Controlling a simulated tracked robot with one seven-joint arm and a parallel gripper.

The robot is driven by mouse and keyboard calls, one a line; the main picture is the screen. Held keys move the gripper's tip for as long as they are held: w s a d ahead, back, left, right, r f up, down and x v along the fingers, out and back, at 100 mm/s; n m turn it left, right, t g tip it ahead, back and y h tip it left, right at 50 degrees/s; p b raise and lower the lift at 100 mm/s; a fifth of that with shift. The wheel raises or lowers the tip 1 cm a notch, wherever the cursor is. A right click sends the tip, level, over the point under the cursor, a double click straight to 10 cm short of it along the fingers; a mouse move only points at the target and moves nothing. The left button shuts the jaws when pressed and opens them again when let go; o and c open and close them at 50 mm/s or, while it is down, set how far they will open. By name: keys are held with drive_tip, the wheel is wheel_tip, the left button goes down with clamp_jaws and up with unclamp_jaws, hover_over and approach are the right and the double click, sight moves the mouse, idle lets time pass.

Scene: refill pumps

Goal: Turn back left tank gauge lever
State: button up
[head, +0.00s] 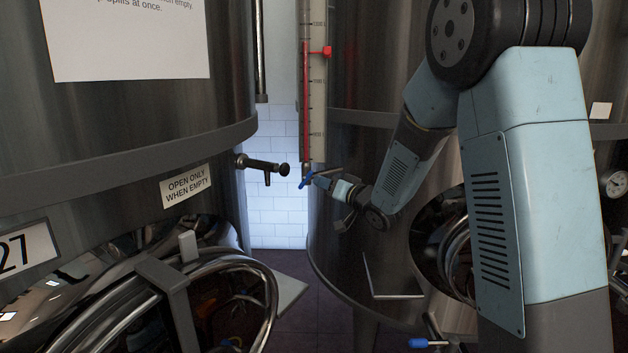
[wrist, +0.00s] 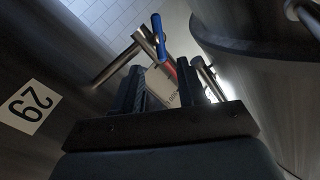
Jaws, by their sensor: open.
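The gauge lever, a small blue handle (head: 306,180), sits at the foot of the upright gauge (head: 316,90) with its red column, between two steel tanks. In the wrist view the blue lever (wrist: 162,40) slants across the top middle, ahead of the fingers, with its lower end near the gap between them. My gripper (head: 322,181) is close beside the lever on its right in the head view. In the wrist view my gripper (wrist: 160,80) is open, its two dark fingers apart, with nothing held. Contact with the lever cannot be told.
A tap with a dark knob (head: 282,169) juts from the left tank (head: 130,110), close left of the lever. The right tank (head: 350,240) stands close by my arm. A tiled wall (head: 277,215) lies behind the gap.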

sight(306, 180)
drive_tip(key=x, duration=0.6)
drive_tip(key=shift+w, duration=0.15)
drive_tip(key=shift+a, duration=0.1)
clamp_jaws()
